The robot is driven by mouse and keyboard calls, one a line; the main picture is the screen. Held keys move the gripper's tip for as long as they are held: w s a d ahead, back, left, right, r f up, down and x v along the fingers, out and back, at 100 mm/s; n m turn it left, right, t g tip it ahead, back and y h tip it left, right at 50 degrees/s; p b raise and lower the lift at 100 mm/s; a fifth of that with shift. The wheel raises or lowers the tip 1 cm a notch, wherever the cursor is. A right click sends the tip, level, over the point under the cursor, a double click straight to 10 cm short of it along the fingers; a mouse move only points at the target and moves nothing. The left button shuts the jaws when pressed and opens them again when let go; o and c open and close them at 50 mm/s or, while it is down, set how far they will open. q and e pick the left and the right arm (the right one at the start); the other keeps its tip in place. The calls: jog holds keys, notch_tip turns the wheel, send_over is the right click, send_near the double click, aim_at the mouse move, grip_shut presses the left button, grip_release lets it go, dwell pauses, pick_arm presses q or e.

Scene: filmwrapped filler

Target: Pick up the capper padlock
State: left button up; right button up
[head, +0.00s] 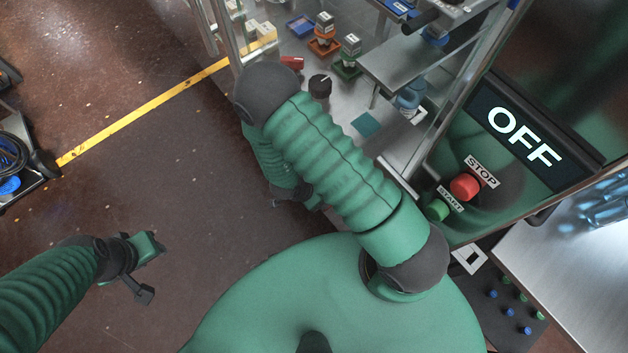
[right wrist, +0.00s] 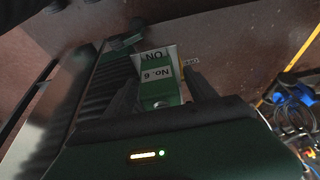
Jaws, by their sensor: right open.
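I cannot make out a padlock for certain. In the right wrist view a green block with white labels reading "No. 6" and "ON" (right wrist: 158,75) shows between the two dark fingers of my right gripper (right wrist: 165,90). The fingers are apart; whether they touch the block I cannot tell. In the head view my right forearm folds down behind my upper arm, and its gripper is mostly hidden. A small red object (head: 292,62) lies on the machine's table, too small to identify. My left gripper (head: 150,269) is open and empty above the floor at the lower left.
The glass-sided machine holds a blue tray (head: 300,26), an orange piece (head: 323,44) and a green piece (head: 346,66). Its panel reads OFF (head: 522,137), with a red stop button (head: 466,186) and green start button (head: 438,209). Open floor with a yellow line (head: 150,105) lies left.

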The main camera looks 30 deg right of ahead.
jog(key=shift+w+a, duration=0.2)
jog(key=shift+s+d, duration=0.15)
jog(key=shift+d, duration=0.3)
jog(key=c, duration=0.7)
jog(key=shift+d, duration=0.1)
jog(key=c, duration=0.5)
jog(key=shift+c, duration=0.9)
jog(key=shift+a, duration=0.35)
grip_shut()
